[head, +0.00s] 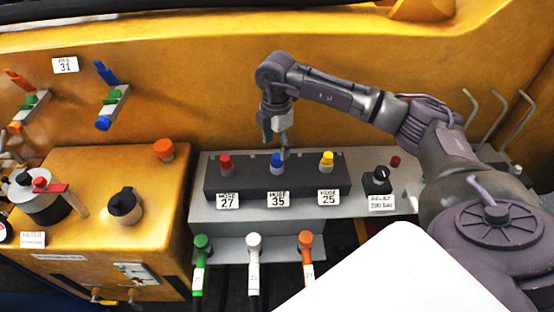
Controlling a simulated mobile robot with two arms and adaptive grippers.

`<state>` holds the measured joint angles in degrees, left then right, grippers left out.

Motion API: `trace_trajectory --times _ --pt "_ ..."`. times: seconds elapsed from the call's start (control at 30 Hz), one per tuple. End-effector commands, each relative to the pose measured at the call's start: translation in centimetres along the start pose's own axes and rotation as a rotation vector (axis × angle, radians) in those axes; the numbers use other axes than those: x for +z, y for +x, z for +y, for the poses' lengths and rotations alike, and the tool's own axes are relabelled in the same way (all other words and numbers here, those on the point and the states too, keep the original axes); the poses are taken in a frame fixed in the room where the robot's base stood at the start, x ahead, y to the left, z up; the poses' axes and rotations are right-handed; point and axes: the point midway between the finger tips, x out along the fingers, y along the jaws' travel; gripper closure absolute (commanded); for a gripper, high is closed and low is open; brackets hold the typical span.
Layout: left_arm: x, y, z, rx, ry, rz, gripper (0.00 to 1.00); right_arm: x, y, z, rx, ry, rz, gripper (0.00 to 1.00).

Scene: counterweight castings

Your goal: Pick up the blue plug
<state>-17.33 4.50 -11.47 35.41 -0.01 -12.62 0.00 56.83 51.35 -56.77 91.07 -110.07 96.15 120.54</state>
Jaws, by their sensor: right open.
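The blue plug (277,161) stands upright in the middle of a dark block (245,180), above a label reading 35. A red plug (225,162) is to its left and a yellow plug (327,160) to its right. My right gripper (284,149) points down just above and beside the blue plug, slightly to its right in the picture. It is open, with nothing seen in it. Its fingers partly overlap the area behind the plug, and I cannot tell whether they touch it. My left gripper is not in view.
Green (201,243), white (253,242) and orange (305,241) hose ends stand in front of the block. A black knob (377,180) is to its right. An orange box (155,225) with knobs stands at left. Blue fittings (106,74) are on the yellow wall behind.

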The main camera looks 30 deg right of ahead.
Motion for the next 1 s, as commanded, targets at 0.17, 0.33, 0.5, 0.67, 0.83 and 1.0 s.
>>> trace_trajectory --times 0.17,0.33,0.5,0.67,0.83,1.0 --pt "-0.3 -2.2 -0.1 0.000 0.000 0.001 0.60 0.1 2.2 -0.4 -0.006 0.000 0.000 0.34" --pt "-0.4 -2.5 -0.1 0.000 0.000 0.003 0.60 0.1 4.4 -0.3 -0.002 0.000 0.000 0.34" --pt "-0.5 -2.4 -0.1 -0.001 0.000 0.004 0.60 0.1 4.8 -0.3 -0.001 -0.001 0.000 0.34" --pt "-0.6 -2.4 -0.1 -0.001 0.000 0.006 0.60 0.1 4.8 -0.3 -0.001 -0.001 0.001 0.46" --pt "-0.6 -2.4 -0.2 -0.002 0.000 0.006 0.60 0.1 4.8 -0.2 -0.001 -0.001 0.001 0.74" --pt "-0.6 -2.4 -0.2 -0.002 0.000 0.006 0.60 0.1 4.8 -0.3 -0.002 -0.001 0.000 0.88"
